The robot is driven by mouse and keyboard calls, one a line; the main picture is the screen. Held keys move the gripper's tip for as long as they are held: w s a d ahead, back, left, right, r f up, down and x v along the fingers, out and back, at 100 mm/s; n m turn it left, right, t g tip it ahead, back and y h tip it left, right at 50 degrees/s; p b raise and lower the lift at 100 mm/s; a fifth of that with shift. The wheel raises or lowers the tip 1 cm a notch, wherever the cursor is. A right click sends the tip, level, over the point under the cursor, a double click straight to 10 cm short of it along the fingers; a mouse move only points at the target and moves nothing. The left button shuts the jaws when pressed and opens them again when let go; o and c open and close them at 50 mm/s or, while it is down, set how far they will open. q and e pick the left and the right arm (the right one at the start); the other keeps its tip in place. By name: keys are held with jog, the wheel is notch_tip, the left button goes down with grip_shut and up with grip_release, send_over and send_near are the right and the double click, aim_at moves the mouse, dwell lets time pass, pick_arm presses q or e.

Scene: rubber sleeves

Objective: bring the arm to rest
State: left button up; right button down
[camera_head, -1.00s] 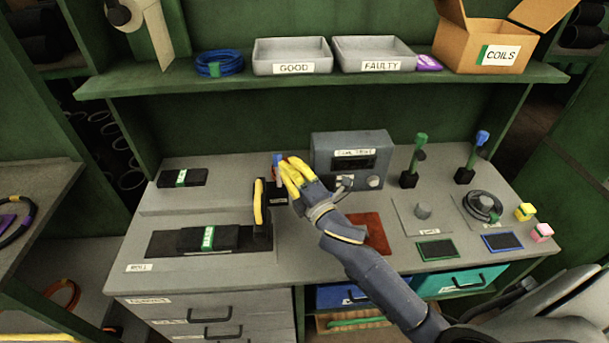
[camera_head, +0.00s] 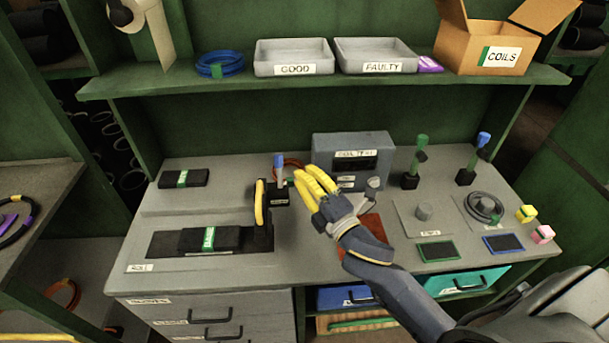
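My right arm comes in from the lower right over the workbench (camera_head: 330,265). Its gripper (camera_head: 312,183), with yellow fingers, hangs in front of the grey test box (camera_head: 352,150). The fingers look empty, and the gap between their tips is hard to make out. A small black stand with a blue-topped post (camera_head: 279,170) is just left of the fingertips, apart from them. My arm hides part of a reddish-brown mat (camera_head: 372,226). My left gripper is not in view.
Two posts, green-topped (camera_head: 420,150) and blue-topped (camera_head: 481,148), stand at right near a black coil (camera_head: 484,206). Trays labelled GOOD (camera_head: 293,56) and FAULTY (camera_head: 375,54) sit on the shelf above.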

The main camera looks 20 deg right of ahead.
jog(key=s+a+f+m+g, duration=0.1)
jog(key=s+a+f+g, duration=0.4)
jog(key=s+a+f, duration=0.55)
jog(key=s+a+f+m+g, duration=0.1)
jog(key=s+a+f+g, duration=0.5)
jog(key=f, duration=0.8)
jog(key=s+d+f+m+g+h, duration=0.1)
jog(key=d+f+m, duration=0.25)
jog(key=f, duration=0.75)
jog(key=s+d+f+m+g+h, duration=0.15)
jog(key=d+f, duration=0.25)
jog(key=f, duration=0.8)
jog(key=s+d+f+m+g, duration=0.1)
jog(key=s+d+f+m, duration=0.15)
jog(key=f, duration=0.85)
jog(key=s+d+f+m+g, duration=0.1)
jog(key=s+d+f+m, duration=0.1)
jog(key=s+d+f, duration=0.2)
jog(key=s+d+f+m+g+h, duration=0.1)
jog(key=s+d+f+m, duration=0.2)
jog(key=s+f, duration=0.5)
jog(key=s+d+f+m+g, duration=0.1)
jog(key=s+d+f, duration=0.4)
jog(key=s, duration=0.8)
jog(key=shift+s+d+f+m, duration=0.25)
jog(key=shift+d+f+m, duration=0.05)
jog(key=shift+f+m, duration=0.5)
